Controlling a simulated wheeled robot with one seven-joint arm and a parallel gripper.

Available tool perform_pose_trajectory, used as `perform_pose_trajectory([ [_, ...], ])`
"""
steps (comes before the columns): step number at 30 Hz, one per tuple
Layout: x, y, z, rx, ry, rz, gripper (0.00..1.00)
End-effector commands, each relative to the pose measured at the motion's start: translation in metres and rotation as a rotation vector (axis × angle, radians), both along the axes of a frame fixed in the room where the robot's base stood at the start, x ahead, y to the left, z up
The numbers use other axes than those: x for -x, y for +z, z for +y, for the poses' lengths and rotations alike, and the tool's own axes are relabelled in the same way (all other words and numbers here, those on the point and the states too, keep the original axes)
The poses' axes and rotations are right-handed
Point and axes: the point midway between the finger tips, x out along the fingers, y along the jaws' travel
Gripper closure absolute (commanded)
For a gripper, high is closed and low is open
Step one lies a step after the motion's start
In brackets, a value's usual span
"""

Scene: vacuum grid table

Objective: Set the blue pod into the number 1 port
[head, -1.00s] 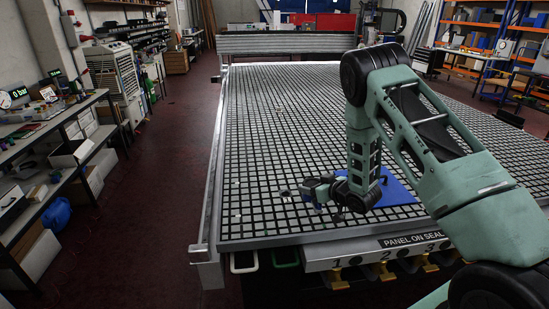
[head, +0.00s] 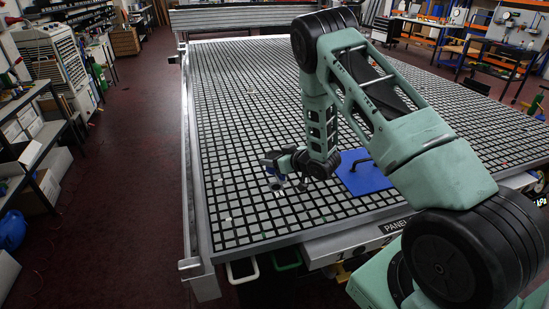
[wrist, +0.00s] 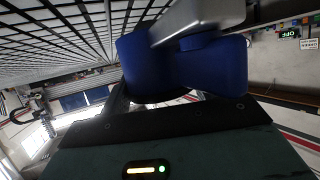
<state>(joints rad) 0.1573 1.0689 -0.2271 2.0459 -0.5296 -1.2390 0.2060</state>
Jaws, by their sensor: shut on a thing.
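My gripper (head: 274,174) hangs just above the table's near left part in the head view. In the wrist view a blue pod (wrist: 222,68) is held, with a grey metal finger across its top. My gripper is shut on it. In the head view only small dark-blue parts show at the gripper, and the pod's outline is hard to make out there. The port panel (head: 340,248) is on the table's front edge, below and right of the gripper. Its number 1 port is too dark to read now, and my arm hides the panel's right part.
The black-gridded table (head: 235,130) is mostly clear, with small bits scattered on it. A blue plate (head: 370,184) with a black handle lies right of my gripper. White (head: 242,270) and green (head: 286,266) handles hang under the front edge. Shelves (head: 30,140) stand at left.

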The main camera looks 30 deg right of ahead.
Motion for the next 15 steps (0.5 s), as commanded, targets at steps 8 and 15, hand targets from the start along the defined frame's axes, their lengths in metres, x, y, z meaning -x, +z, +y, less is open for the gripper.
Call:
perform_pose_trajectory([
  [8,0.002,-0.013,-0.001,0.001,-0.001,-0.001,0.69],
  [15,0.002,-0.036,-0.001,0.001,-0.001,-0.001,0.69],
])
